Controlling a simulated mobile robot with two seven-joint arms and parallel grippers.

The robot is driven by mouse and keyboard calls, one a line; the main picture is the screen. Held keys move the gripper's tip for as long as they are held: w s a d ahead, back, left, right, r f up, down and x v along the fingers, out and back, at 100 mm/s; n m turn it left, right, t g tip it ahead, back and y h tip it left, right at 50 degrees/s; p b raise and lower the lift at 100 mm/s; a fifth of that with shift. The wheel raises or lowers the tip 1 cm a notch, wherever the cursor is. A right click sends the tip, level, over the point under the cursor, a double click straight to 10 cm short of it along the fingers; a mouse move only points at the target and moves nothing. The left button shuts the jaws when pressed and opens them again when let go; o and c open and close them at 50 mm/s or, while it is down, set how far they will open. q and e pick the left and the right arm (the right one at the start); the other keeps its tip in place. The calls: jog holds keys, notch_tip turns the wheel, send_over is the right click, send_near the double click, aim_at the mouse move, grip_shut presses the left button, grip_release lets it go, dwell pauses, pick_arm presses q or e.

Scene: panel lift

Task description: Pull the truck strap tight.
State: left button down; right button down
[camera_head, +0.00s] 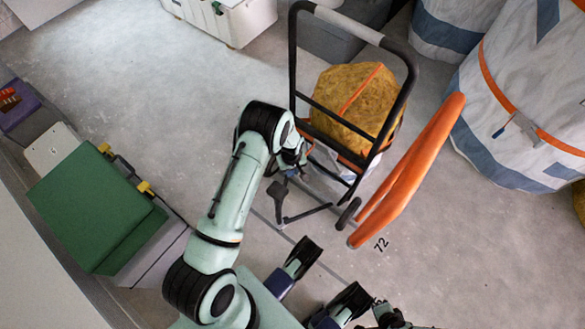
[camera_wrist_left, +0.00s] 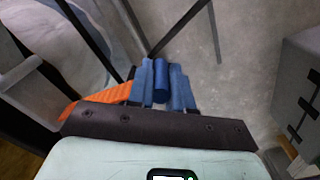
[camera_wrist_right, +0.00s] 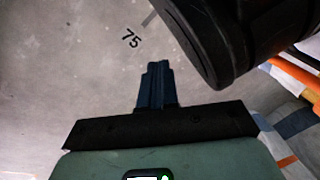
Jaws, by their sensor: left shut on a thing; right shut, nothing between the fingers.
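The hand truck (camera_head: 395,92) has a black frame with a grey grip bar and carries a lumpy yellow-brown bundle (camera_head: 340,108). A thin orange strap (camera_head: 362,88) runs over the bundle. My left gripper (camera_head: 297,168) is at the lower left side of the truck. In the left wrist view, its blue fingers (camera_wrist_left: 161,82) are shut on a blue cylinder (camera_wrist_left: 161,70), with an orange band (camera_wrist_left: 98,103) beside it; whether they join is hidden. My right gripper (camera_wrist_right: 155,85) is shut and empty over bare floor in the right wrist view.
A long orange padded bar (camera_head: 412,165) stands right of the truck. Large white-and-blue bags (camera_head: 520,90) fill the upper right. A green box (camera_head: 90,205) is at left and a white crate (camera_head: 225,18) at the top.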

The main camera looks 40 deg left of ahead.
pick_arm(q)
jog(key=c, duration=1.1)
grip_release()
jog(key=shift+s, duration=0.35)
jog(key=shift+o, duration=0.3)
pick_arm(e)
jog(key=shift+s, duration=0.1)
pick_arm(q)
jog(key=shift+w, duration=0.1)
notch_tip(320, 180, up, 6)
jog(key=shift+w+p, duration=0.1)
jog(key=shift+p, duration=0.85)
notch_tip(320, 180, up, 7)
jog(key=p, duration=0.1)
jog(key=shift+r+p, duration=0.2)
jog(key=shift+p, duration=0.2)
pick_arm(e)
jog(key=shift+y, duration=0.3)
jog(key=r, duration=0.1)
jog(key=a+r, duration=0.1)
jog(key=r, duration=0.1)
jog(key=a+r, duration=0.1)
jog(key=r, duration=0.1)
jog(key=shift+s+a+r, duration=0.1)
jog(key=shift+s+a, duration=0.05)
jog(key=shift+s, duration=0.25)
